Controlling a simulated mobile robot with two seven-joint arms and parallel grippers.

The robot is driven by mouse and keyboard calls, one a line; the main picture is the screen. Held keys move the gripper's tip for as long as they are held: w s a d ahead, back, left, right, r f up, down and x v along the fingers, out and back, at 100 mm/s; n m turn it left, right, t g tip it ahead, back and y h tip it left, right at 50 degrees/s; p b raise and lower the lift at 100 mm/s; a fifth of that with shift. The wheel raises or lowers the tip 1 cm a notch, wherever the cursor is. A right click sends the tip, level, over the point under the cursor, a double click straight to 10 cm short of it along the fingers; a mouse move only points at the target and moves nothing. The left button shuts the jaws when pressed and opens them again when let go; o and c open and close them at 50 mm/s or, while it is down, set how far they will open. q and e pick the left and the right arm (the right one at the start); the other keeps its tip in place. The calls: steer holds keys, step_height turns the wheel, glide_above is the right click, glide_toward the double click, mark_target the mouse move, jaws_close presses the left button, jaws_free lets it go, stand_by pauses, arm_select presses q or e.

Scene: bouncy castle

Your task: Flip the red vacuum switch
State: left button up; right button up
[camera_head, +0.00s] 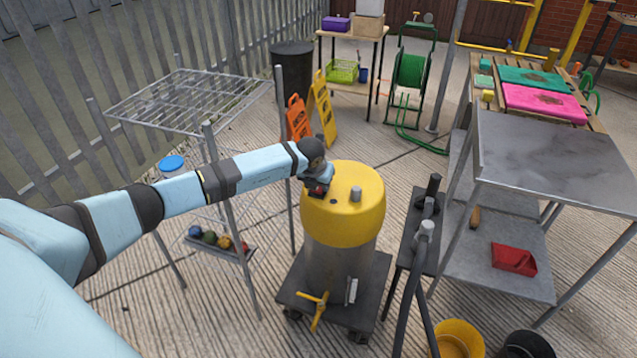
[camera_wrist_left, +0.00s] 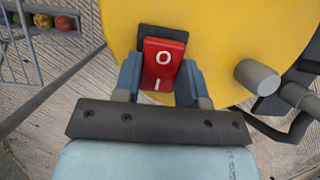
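The yellow-topped vacuum (camera_head: 345,215) with a grey drum stands on a dark wheeled base. Its red rocker switch (camera_wrist_left: 163,63), marked O and I, sits in a black housing on the yellow lid; a little of its red shows in the head view. My left gripper (camera_head: 319,188) is down at the left of the lid. In the left wrist view its two blue-grey fingers (camera_wrist_left: 160,82) are apart, one on each side of the switch. I cannot tell whether they touch it. My right gripper is not in view.
A grey stub (camera_head: 355,194) rises from the lid right of the switch. A dark stand (camera_head: 418,240) with tubes and a metal table (camera_head: 555,150) are right. Buckets (camera_head: 459,340) stand in front.

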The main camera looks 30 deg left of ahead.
arm_select(q)
steer(key=shift+w+r+g+p, duration=0.2)
steer(key=shift+g+p, duration=0.15)
steer(key=shift+g, duration=0.15)
steer(key=shift+w+g, duration=0.1)
steer(key=shift+g, duration=0.3)
steer(key=shift+w+a+f+g+h, duration=0.15)
steer(key=shift+g+h, duration=0.25)
steer(key=shift+g, duration=1)
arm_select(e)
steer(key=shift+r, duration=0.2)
arm_select(q)
steer(key=o, duration=0.9)
steer(key=shift+o, duration=0.2)
